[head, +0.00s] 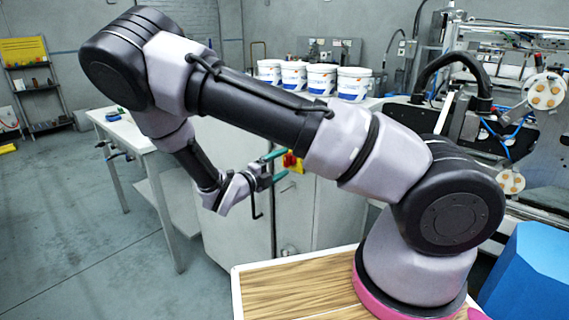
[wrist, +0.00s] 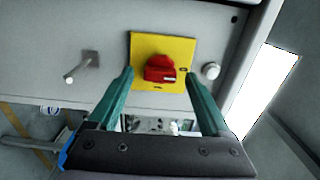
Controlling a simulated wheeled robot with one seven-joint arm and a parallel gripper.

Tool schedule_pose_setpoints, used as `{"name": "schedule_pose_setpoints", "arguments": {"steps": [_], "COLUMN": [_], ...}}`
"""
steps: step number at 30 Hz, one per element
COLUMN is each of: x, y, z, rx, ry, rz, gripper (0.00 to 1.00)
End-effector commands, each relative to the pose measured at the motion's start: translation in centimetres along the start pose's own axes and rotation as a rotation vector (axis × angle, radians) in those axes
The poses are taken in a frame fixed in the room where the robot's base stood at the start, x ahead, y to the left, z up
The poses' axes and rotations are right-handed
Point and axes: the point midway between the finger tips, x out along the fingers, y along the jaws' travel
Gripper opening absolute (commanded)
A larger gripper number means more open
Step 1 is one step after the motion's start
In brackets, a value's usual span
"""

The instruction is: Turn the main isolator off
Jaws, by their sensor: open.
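The main isolator is a red rotary knob (wrist: 160,69) on a yellow plate (wrist: 172,46), fixed to a grey cabinet front. In the head view the red knob (head: 290,160) shows at the cabinet, partly hidden by my gripper. My gripper (wrist: 158,80) has two green fingers, spread apart on either side of the red knob in the wrist view. It is open and holds nothing. The fingertips are near the lower part of the yellow plate; I cannot tell whether they touch the knob. My gripper also shows in the head view (head: 276,166), facing the cabinet.
A handle or peg (wrist: 82,67) sticks out left of the plate, and a round pale button (wrist: 211,71) sits to its right. White tubs (head: 322,79) stand on top behind the cabinet (head: 235,215). A white table (head: 140,135) stands left; open floor lies beyond.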

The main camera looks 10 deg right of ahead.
Motion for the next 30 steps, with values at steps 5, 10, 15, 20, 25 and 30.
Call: {"name": "schedule_pose_setpoints", "arguments": {"steps": [5, 10, 15, 20, 25, 30], "x": [-3.8, -6.9, -8.7, -9.1, -9.1, -8.4], "y": [0.1, 0.1, 0.1, 0.1, 0.1, -0.5], "z": [0.1, 0.1, 0.0, 0.0, 0.0, -0.5], "rx": [0.000, 0.001, 0.000, -0.001, -0.001, 0.058], "ry": [-0.005, -0.004, -0.003, 0.000, -0.001, 0.043], "rz": [0.002, 0.002, 0.002, 0.002, 0.001, 0.039], "gripper": [0.82, 0.82, 0.82, 0.82, 0.82, 0.82]}}
